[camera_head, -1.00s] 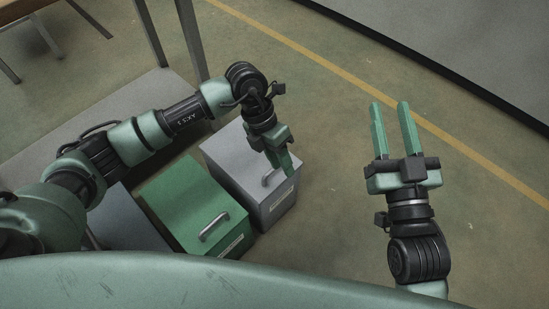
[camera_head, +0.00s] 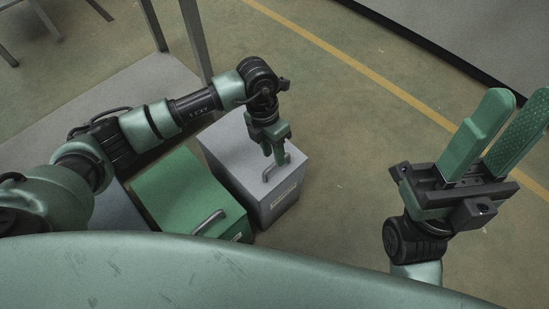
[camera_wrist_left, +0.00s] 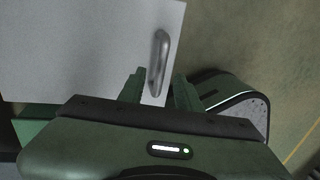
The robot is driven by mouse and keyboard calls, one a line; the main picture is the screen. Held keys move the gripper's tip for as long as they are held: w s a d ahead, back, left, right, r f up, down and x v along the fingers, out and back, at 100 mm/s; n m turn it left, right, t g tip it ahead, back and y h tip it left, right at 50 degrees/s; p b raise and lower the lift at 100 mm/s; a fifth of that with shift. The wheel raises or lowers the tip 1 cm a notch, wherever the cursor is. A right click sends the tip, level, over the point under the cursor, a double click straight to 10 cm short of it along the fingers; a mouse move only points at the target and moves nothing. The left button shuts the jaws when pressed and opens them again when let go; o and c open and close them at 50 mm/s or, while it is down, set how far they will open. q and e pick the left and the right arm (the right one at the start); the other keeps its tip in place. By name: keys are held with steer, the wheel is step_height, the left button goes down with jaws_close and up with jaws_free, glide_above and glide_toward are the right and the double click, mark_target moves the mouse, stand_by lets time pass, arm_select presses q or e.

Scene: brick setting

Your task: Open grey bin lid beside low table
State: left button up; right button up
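The grey bin (camera_head: 234,160) stands on the floor beside the low table, its lid closed, with a metal bar handle (camera_head: 284,160) near the lid's front edge. My left gripper (camera_head: 278,156) is above the lid at this handle, fingers pointing down. In the left wrist view the handle (camera_wrist_left: 159,62) rises between the two spread fingertips of the left gripper (camera_wrist_left: 157,82), with room on both sides; whether it touches either finger is unclear. My right gripper (camera_head: 505,130) is open and empty at the right, well away from the bin.
A green bin (camera_head: 175,190) with a similar handle stands directly left of the grey bin. The low grey table (camera_head: 150,82) lies behind my left arm. The floor (camera_head: 345,150) right of the grey bin is clear, with a yellow line (camera_head: 345,57) beyond.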

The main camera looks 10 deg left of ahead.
arm_select(q)
steer(key=shift+s+d+f, duration=0.1)
steer(key=shift+d+f, duration=0.05)
steer(key=shift+f, duration=0.45)
steer(key=shift+d+f, duration=0.1)
steer(key=shift+f, duration=0.5)
jaws_close()
stand_by(0.6)
